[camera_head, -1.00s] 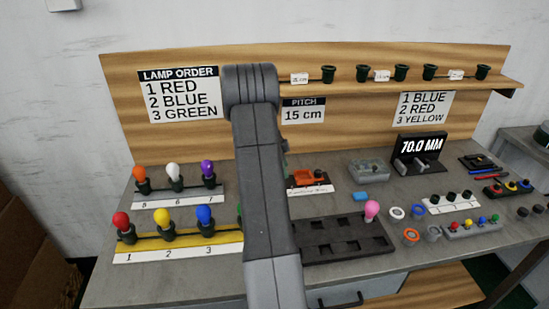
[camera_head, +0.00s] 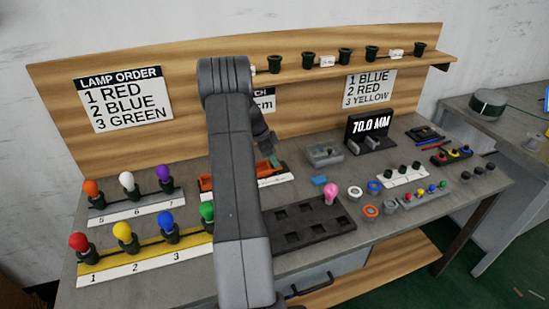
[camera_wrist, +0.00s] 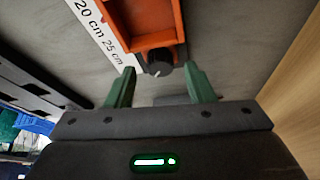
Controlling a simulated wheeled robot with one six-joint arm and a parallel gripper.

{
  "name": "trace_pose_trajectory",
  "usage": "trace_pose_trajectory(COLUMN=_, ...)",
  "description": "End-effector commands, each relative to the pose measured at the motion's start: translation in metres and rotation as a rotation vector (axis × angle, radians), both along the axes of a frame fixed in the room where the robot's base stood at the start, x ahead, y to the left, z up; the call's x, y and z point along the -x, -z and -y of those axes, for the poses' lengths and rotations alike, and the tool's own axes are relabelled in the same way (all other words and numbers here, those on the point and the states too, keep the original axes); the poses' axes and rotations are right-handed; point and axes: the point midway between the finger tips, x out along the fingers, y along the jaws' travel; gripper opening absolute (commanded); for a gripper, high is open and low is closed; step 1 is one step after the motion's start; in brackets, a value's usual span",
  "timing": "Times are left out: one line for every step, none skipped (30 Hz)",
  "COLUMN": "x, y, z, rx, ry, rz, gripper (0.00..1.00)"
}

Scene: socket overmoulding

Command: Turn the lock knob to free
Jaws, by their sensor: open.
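An orange fixture (camera_wrist: 140,22) lies on the grey bench beside a white scale strip marked 20 cm and 25 cm (camera_wrist: 100,35). A dark round knob (camera_wrist: 159,67) with a light mark sits at the fixture's near end in the wrist view. My gripper (camera_wrist: 160,70) is open. Its two green fingers stand on either side of the knob, with gaps visible on both sides. In the head view, my arm hides part of the orange fixture (camera_head: 206,183); a green finger (camera_head: 274,160) shows near its right end. The knob is not distinguishable there.
A dark slotted tray (camera_head: 312,222) with a pink bulb (camera_head: 331,192) lies in front of the fixture. Lamp rows with coloured bulbs (camera_head: 123,232) stand at left.

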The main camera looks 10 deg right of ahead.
Motion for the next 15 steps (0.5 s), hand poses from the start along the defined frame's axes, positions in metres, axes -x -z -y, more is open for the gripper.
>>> trace_pose_trajectory(x=0.0001, y=0.0044, z=0.002, rx=0.0, ry=0.0, rz=-0.001, gripper=0.49)
trace_pose_trajectory(x=0.0002, y=0.0066, z=0.0027, rx=0.0, ry=0.002, rz=-0.001, gripper=0.49)
trace_pose_trajectory(x=0.0001, y=0.0089, z=0.0037, rx=0.0, ry=0.001, rz=-0.001, gripper=0.49)
trace_pose_trajectory(x=0.0001, y=0.0101, z=0.0042, rx=0.0, ry=0.001, rz=0.0, gripper=0.49)
trace_pose_trajectory(x=-0.0001, y=0.0109, z=0.0045, rx=0.0, ry=0.001, rz=0.0, gripper=0.49)
trace_pose_trajectory(x=-0.0002, y=0.0117, z=0.0049, rx=-0.001, ry=0.001, rz=0.002, gripper=0.49)
trace_pose_trajectory(x=-0.0002, y=0.0121, z=0.0049, rx=-0.001, ry=0.001, rz=0.002, gripper=0.49)
trace_pose_trajectory(x=-0.0002, y=0.0123, z=0.005, rx=-0.001, ry=0.001, rz=0.002, gripper=0.49)
trace_pose_trajectory(x=-0.0002, y=0.0125, z=0.0049, rx=-0.001, ry=0.001, rz=0.002, gripper=0.49)
trace_pose_trajectory(x=-0.0003, y=0.0125, z=0.0049, rx=-0.001, ry=0.001, rz=0.002, gripper=0.49)
trace_pose_trajectory(x=-0.0002, y=0.0124, z=0.0048, rx=-0.001, ry=0.001, rz=0.002, gripper=0.49)
trace_pose_trajectory(x=-0.0002, y=0.0124, z=0.0048, rx=-0.001, ry=0.001, rz=0.002, gripper=0.49)
trace_pose_trajectory(x=-0.0002, y=0.0124, z=0.0048, rx=-0.001, ry=0.001, rz=0.001, gripper=0.49)
trace_pose_trajectory(x=-0.0002, y=0.0124, z=0.0047, rx=-0.001, ry=0.001, rz=0.001, gripper=0.45)
trace_pose_trajectory(x=-0.0002, y=0.0123, z=0.0047, rx=-0.001, ry=0.001, rz=0.001, gripper=0.37)
